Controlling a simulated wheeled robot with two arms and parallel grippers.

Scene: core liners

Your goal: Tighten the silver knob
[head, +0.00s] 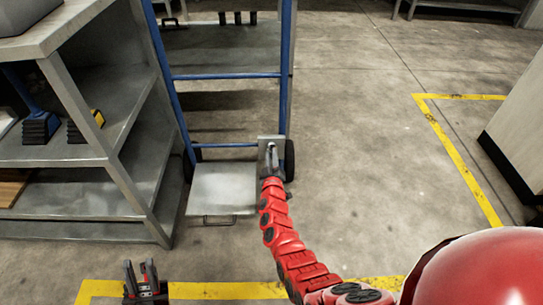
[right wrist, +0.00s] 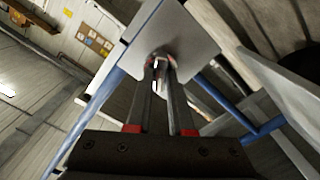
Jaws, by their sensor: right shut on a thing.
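The silver knob (right wrist: 163,54) sits on a square grey metal plate (right wrist: 195,38) in the right wrist view. My right gripper (right wrist: 161,66) is shut on it, with one dark finger on each side; the fingers partly hide the knob. In the head view the same plate (head: 262,141) is at the lower right of a blue-framed cart (head: 287,80), and my right gripper (head: 270,158) reaches it at the end of the red arm. The knob is too small to make out clearly there. My left gripper (head: 141,276) is low at the left, empty, with its fingers apart.
A grey metal shelf unit (head: 90,150) stands at the left, close to the cart. The cart's flat plate (head: 221,188) lies low in front of its frame. A pale cabinet (head: 520,120) is at the right edge. The floor between is clear, with yellow lines.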

